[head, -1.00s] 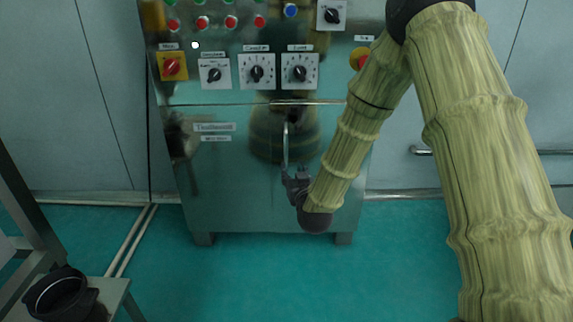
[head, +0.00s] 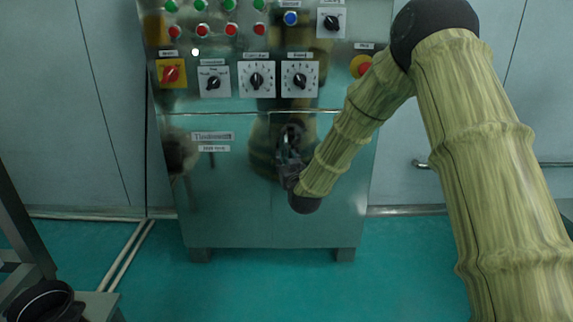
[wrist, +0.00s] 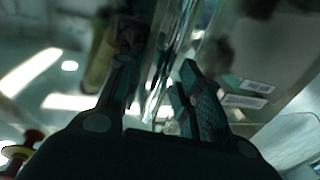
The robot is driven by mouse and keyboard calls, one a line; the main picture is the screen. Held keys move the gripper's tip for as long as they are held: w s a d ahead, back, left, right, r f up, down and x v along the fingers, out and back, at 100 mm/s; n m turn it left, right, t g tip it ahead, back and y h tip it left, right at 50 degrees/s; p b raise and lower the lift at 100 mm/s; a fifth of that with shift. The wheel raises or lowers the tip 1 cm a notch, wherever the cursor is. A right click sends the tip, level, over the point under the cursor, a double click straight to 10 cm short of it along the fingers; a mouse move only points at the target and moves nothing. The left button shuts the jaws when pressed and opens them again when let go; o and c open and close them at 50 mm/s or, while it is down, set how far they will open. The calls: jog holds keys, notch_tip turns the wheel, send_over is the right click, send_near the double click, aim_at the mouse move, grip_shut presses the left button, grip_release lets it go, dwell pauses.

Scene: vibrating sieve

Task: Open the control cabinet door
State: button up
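The steel control cabinet (head: 230,215) stands ahead against the wall. Its lower door panel (head: 215,190) looks closed and flush with the front. My gripper is at the handle, in front of the door. In the wrist view my gripper (wrist: 160,55) has its two fingers apart, with a narrow bright upright strip between them that looks like the handle. Contact with the fingers cannot be made out.
Knobs, coloured buttons and a red-yellow stop button (head: 361,66) cover the panel above the door. A wall rail (head: 490,164) is at the right. A stand with a dark round part (head: 45,300) is at the lower left. The green floor before the cabinet is clear.

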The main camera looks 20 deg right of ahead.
jog(key=shift+w, duration=0.6)
grip_shut()
jog(key=shift+s, duration=0.1)
